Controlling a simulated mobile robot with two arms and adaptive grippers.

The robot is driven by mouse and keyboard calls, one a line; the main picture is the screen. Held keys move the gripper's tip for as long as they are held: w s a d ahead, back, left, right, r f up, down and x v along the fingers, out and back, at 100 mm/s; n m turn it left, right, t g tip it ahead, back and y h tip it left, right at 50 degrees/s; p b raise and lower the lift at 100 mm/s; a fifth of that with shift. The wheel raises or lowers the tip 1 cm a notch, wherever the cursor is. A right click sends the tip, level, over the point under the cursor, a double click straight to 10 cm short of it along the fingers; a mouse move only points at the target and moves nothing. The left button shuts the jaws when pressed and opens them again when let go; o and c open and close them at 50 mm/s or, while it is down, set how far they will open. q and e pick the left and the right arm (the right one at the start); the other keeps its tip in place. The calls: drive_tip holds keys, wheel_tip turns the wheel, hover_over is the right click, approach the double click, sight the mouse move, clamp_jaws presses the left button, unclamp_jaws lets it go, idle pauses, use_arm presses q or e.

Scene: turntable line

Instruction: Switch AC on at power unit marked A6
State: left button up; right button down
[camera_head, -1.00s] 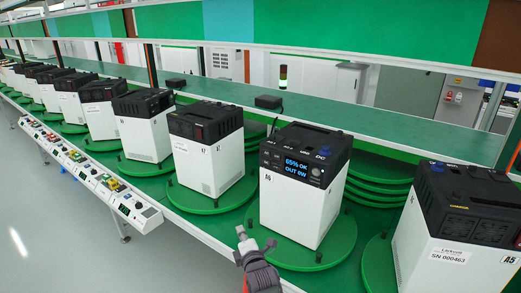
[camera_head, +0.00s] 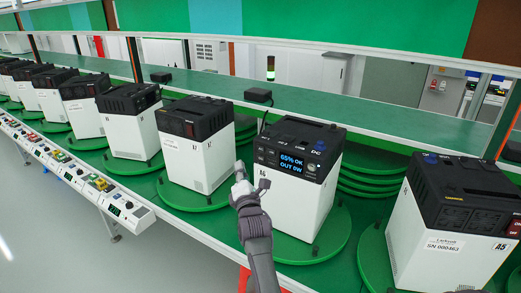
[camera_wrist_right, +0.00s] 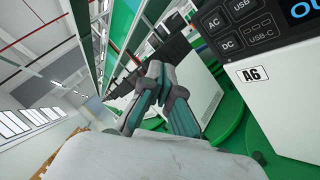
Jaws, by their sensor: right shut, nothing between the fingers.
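The power unit marked A6 (camera_head: 294,205) has a white body and black top and stands on a green turntable (camera_head: 335,235). Its lit screen (camera_head: 291,161) reads "65% OK OUT 0W". In the right wrist view the A6 label (camera_wrist_right: 252,74) sits below the dark panel, with the AC button (camera_wrist_right: 213,22) above the DC button (camera_wrist_right: 227,43). My right gripper (camera_head: 239,168) is shut and empty, in front of the left side of the unit, near the panel's height. In the wrist view its fingertips (camera_wrist_right: 155,68) are left of the panel, apart from the buttons in that picture. My left gripper is out of view.
The A5 unit (camera_head: 440,240) stands to the right, and the A7 unit (camera_head: 197,155) to the left, each on a green turntable. More units line the conveyor to the far left. Small control boxes (camera_head: 118,205) run along the front edge.

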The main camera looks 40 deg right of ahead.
sight(256, 145)
drive_tip(key=shift+w+d+b, duration=0.55)
drive_tip(key=shift+d, duration=0.8)
drive_tip(key=shift+w+d+b, duration=0.6)
drive_tip(key=shift+d, duration=0.75)
drive_tip(key=shift+w+d+b, duration=0.55)
drive_tip(key=shift+d, duration=0.8)
drive_tip(key=shift+w+d, duration=0.15)
drive_tip(key=shift+d, duration=0.25)
drive_tip(key=shift+w+d+b, duration=0.15)
drive_tip(key=shift+d+b, duration=0.15)
drive_tip(key=shift+b, duration=0.05)
drive_tip(key=shift+s+a+p, duration=0.35)
drive_tip(key=shift+a, duration=0.35)
drive_tip(key=shift+a, duration=0.1)
